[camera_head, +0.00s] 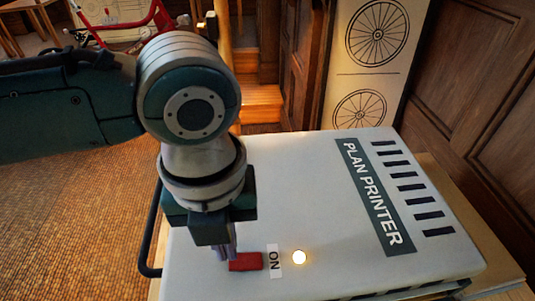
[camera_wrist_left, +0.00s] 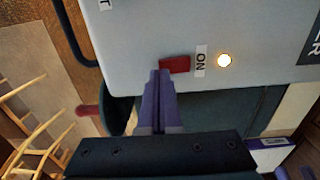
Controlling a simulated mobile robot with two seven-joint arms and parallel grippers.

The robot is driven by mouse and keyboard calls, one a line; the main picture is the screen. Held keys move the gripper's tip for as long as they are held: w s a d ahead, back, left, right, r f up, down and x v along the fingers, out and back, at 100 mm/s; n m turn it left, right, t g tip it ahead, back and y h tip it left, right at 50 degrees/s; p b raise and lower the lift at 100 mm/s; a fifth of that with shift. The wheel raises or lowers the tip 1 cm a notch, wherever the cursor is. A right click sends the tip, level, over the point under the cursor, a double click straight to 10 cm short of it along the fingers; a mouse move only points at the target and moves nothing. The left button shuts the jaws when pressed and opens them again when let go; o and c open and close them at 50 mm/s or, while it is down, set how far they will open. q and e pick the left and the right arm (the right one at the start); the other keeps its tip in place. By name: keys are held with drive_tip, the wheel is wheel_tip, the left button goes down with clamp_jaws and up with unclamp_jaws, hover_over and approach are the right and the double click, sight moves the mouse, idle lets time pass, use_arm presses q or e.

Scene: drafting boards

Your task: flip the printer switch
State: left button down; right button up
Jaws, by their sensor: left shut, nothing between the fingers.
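The white plan printer (camera_head: 330,215) stands in front of me on the right, with a red switch (camera_head: 246,262) on its top. The switch lies beside the "ON" label (camera_head: 273,261), and a round lamp (camera_head: 299,257) past the label is lit. My left gripper (camera_head: 229,256) points down at the switch's left end, shut and empty. In the left wrist view the fingertips (camera_wrist_left: 160,73) are right at the near left corner of the red switch (camera_wrist_left: 175,64). I cannot tell whether they touch it. My right gripper is not in view.
A dark handle bar (camera_head: 150,235) runs along the printer's left side. A wood-panelled wall (camera_head: 480,110) and a board with wheel drawings (camera_head: 370,60) stand behind. A red frame (camera_head: 140,25) is at the back left. The brown floor (camera_head: 80,220) at left is open.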

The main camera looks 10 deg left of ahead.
use_arm(q)
drive_tip(key=shift+f+b, duration=0.7)
drive_tip(key=shift+f, duration=0.3)
idle(0.3)
wheel_tip(320, 180, up, 7)
drive_tip(key=p, duration=0.7)
drive_tip(key=shift+r+p, duration=0.1)
drive_tip(key=shift+p, duration=0.2)
